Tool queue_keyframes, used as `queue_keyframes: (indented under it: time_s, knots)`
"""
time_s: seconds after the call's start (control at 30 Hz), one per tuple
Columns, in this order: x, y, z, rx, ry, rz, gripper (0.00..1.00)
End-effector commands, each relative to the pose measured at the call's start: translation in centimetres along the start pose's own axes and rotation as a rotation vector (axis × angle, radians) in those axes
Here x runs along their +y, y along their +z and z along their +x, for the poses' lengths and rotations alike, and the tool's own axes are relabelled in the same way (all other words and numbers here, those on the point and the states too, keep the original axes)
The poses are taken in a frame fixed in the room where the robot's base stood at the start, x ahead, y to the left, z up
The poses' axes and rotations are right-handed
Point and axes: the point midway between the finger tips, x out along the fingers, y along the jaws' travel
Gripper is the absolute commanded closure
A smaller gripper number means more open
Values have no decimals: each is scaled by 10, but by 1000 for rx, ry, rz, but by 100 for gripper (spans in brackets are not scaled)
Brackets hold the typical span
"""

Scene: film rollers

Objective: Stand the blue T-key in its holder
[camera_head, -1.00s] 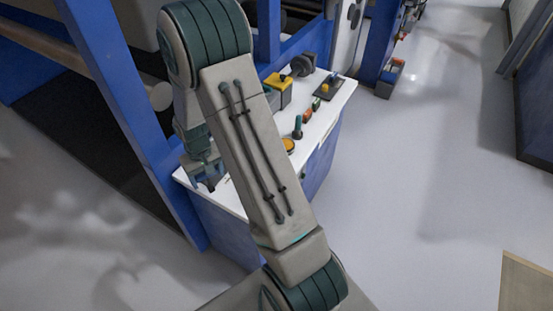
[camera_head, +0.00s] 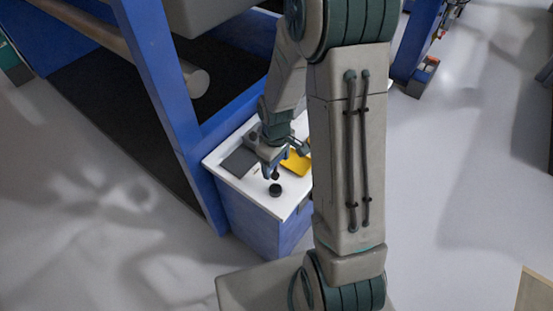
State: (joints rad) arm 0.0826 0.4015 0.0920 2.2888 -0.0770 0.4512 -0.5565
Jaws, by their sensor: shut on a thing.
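My gripper (camera_head: 270,172) points down over the white top of a blue cabinet, in the middle of the head view. It is shut on a small bluish thing, which I take to be the blue T-key; the fingers hide most of it. A small round black piece (camera_head: 275,190) stands on the white top just below and in front of the fingertips. I cannot tell whether it is the key's holder, or whether the held thing touches it.
A dark grey flat plate (camera_head: 239,162) lies left of my gripper and a yellow piece (camera_head: 297,163) lies to its right on the white top (camera_head: 228,178). A blue machine post (camera_head: 165,90) rises close on the left. My arm hides the right part of the cabinet.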

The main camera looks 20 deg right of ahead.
Motion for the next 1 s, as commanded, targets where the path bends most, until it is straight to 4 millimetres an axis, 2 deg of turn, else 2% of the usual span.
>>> queue_keyframes:
  time_s: [0.27, 1.0]
  knots:
    - [0, 0, 13, 0, 0, -2, 68]
    - [0, 0, 72, 0, 0, -1, 68]
